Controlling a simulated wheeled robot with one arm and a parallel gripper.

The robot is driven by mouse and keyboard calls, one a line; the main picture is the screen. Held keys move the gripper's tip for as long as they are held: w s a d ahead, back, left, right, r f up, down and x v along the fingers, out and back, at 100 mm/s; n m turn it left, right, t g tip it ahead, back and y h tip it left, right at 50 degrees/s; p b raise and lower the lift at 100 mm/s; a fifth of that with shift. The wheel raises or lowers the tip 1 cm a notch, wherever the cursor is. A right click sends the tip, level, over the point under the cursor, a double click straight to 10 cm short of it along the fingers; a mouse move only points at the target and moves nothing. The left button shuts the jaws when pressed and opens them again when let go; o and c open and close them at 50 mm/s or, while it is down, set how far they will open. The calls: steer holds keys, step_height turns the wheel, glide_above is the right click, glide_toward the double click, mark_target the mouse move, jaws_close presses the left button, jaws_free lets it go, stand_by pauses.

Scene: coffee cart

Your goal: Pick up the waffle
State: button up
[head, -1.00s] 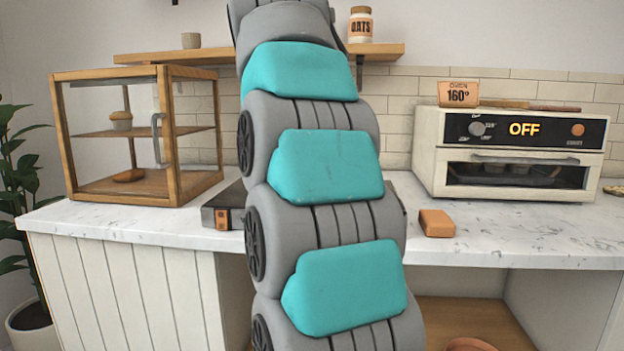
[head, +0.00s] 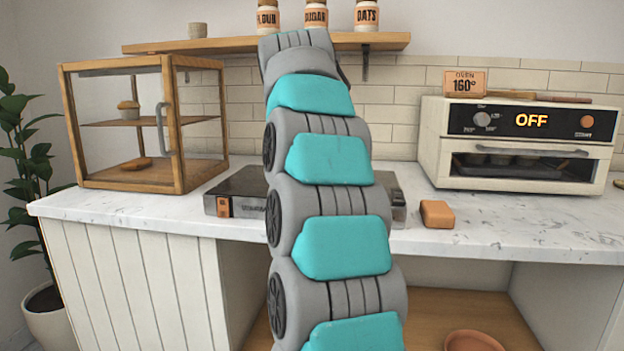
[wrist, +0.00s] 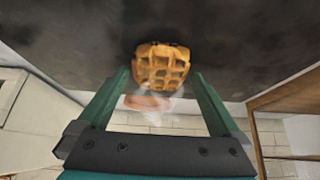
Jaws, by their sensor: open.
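The waffle (wrist: 162,68), golden brown with a square grid, shows in the wrist view against a dark flat surface (wrist: 60,35). My gripper (wrist: 160,74) is open, with one green finger on each side of the waffle and a gap to each. I cannot tell whether the waffle lies fully between the fingertips or a little beyond them. In the head view my arm hides the waffle and my gripper. A flat dark metal appliance (head: 240,193) sits on the counter, partly behind my arm.
A glass cabinet (head: 174,125) with pastries stands left on the marble counter (head: 130,213). An oven reading OFF (head: 515,150) stands right. An orange-brown block (head: 436,214) lies before it. A wooden shelf (head: 200,44) with jars hangs above. A blurred orange oval (wrist: 148,102) shows below the waffle.

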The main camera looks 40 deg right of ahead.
steer(key=shift+d+f, duration=0.1)
steer(key=shift+c, duration=0.2)
steer(key=c, duration=1.3)
steer(key=shift+r, duration=0.35)
steer(key=shift+d+r, duration=0.1)
steer(key=shift+r, duration=1.1)
steer(key=shift+r, duration=0.15)
